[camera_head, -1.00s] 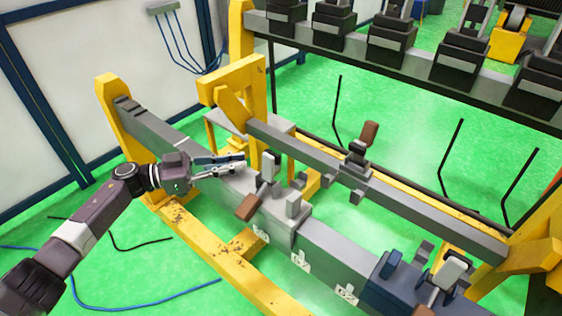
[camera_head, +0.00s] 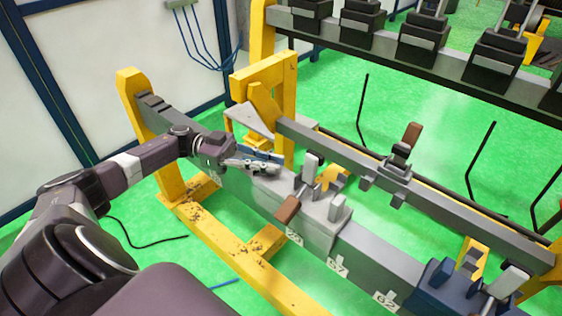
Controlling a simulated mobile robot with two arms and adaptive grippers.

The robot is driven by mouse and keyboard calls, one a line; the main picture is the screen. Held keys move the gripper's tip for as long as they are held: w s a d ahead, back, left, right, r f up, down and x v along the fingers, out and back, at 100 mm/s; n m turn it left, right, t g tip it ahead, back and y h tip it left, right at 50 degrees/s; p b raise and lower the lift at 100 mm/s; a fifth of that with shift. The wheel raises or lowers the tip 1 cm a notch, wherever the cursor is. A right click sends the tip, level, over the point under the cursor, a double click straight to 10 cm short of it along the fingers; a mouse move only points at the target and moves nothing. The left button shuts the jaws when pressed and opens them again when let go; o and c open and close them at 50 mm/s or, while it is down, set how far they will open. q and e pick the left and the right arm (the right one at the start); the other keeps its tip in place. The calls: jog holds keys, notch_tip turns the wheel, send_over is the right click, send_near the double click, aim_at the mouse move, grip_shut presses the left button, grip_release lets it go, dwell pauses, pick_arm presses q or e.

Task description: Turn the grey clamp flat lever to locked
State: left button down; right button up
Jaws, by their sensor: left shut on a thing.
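The grey clamp (camera_head: 326,212) sits on the long grey beam. It has a flat pale lever plate (camera_head: 309,168) standing up and a brown-ended handle (camera_head: 288,208) slanting down over the beam's near side. My left gripper (camera_head: 277,164) comes in from the left above the beam, its fingertips just left of the lever plate, with a small visible gap. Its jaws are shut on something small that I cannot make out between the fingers. My right gripper is not in view.
A blue clamp (camera_head: 440,278) with its own pale lever plate (camera_head: 507,282) sits farther right on the beam. A parallel rail (camera_head: 440,209) carries a dark clamp with a brown handle (camera_head: 412,134). A yellow frame (camera_head: 262,246) stands around them.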

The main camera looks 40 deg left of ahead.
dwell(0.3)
pick_arm(q)
jog(key=c, duration=1.9)
grip_release()
jog(key=shift+c, duration=0.2)
jog(key=v, duration=1.2)
